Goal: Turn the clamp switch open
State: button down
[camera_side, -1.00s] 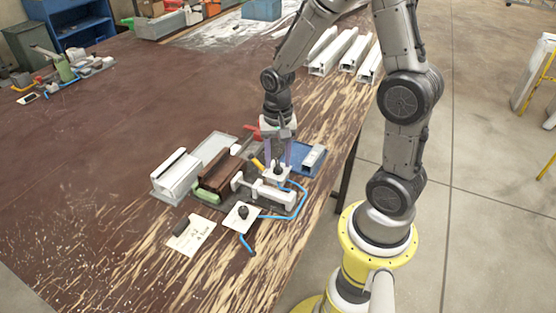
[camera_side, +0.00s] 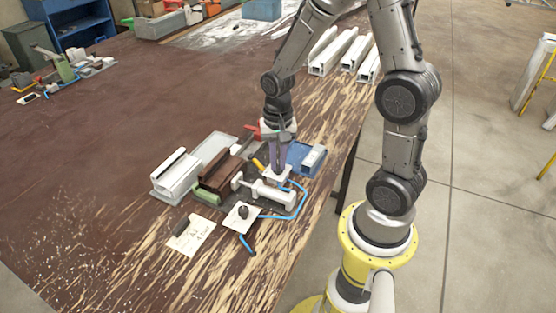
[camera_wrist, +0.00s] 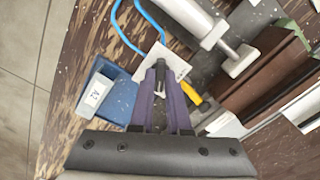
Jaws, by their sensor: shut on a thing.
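A white switch plate (camera_side: 283,178) lies on the bench beside the clamp. In the wrist view the plate (camera_wrist: 177,62) shows around and beyond my fingertips. My gripper (camera_side: 277,165) points down over this plate, its purple fingers close together. In the wrist view my gripper (camera_wrist: 160,68) is shut on the plate's dark switch knob (camera_wrist: 160,64), which the fingers mostly hide. I cannot tell the switch's exact angle.
A second white plate with a black knob (camera_side: 242,212) lies nearer the front. A brown profile block (camera_side: 222,172), a white profile (camera_side: 176,173) and a blue tray (camera_side: 301,160) with a white piece stand close by. A blue hose (camera_side: 303,205) runs along the front. A paper note (camera_side: 197,236) lies left.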

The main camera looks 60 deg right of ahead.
aim_at(278, 165)
jog(key=n, duration=1.1)
jog(key=shift+r+n, duration=0.1)
jog(key=shift+n, duration=0.3)
dwell(0.6)
jog(key=c, duration=0.9)
grip_release()
notch_tip(278, 165, up, 14)
jog(key=shift+f, duration=0.1)
